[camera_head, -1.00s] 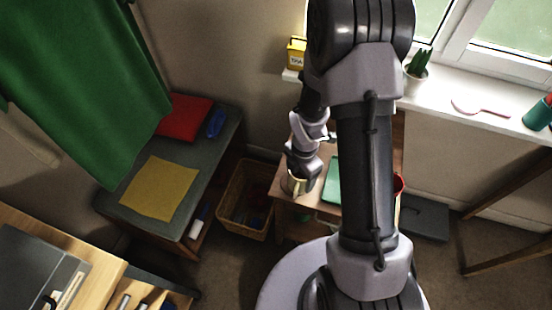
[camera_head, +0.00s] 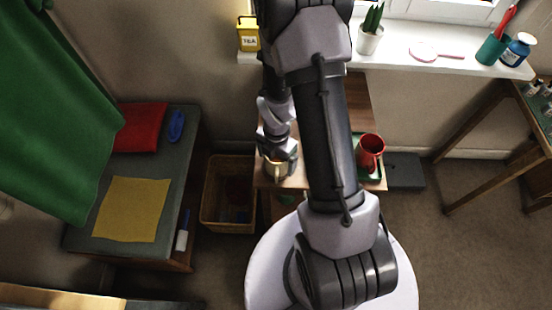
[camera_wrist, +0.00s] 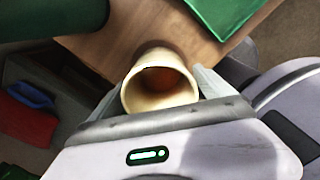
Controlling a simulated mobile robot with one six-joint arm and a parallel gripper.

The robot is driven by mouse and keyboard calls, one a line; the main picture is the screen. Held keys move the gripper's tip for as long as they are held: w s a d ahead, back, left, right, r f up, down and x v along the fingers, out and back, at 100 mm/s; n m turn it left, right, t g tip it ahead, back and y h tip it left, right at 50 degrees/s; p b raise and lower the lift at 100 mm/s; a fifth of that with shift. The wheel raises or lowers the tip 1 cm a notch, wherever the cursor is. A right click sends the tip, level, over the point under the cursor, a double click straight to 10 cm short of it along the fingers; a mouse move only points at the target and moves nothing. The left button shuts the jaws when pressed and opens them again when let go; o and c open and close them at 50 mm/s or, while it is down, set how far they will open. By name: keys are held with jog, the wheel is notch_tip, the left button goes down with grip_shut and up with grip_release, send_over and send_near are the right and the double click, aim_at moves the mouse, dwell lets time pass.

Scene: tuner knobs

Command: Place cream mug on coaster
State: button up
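The cream mug (camera_wrist: 160,88) sits between the two fingers of my gripper (camera_wrist: 160,82) in the wrist view, its open rim facing the camera. The fingers lie close against both sides of it, and the gripper looks shut on it. In the head view the mug (camera_head: 281,167) shows below my gripper (camera_head: 279,150), over the left front part of the wooden table (camera_head: 296,182). I cannot tell whether its base touches the table. A dark edge shows behind the mug in the wrist view; I cannot tell if it is shadow or a coaster.
A red mug (camera_head: 370,150) stands at the table's right. A wicker basket (camera_head: 228,200) and a grey bench (camera_head: 85,215) are to the left. A windowsill (camera_head: 400,58) runs behind.

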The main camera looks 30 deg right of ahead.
jog(key=shift+r, duration=0.15)
jog(key=a+r+m+t+p, duration=0.1)
jog(key=a+r+m+p, duration=0.15)
jog(key=r, duration=0.65)
jog(key=a+r+m+t+p, duration=0.15)
jog(key=r+m, duration=0.25)
jog(key=r, duration=0.5)
jog(key=a+r+m+p, duration=0.1)
jog(key=r+m+p, duration=0.15)
jog(key=r, duration=0.65)
jog(key=s+a+r+m+t+y, duration=0.2)
jog(key=s+a+r+m, duration=0.7)
jog(key=m, duration=0.8)
notch_tip(320, 180, up, 4)
jog(key=shift+s+a+r+t, duration=0.15)
jog(key=shift+s+t, duration=0.5)
jog(key=shift+s, duration=0.4)
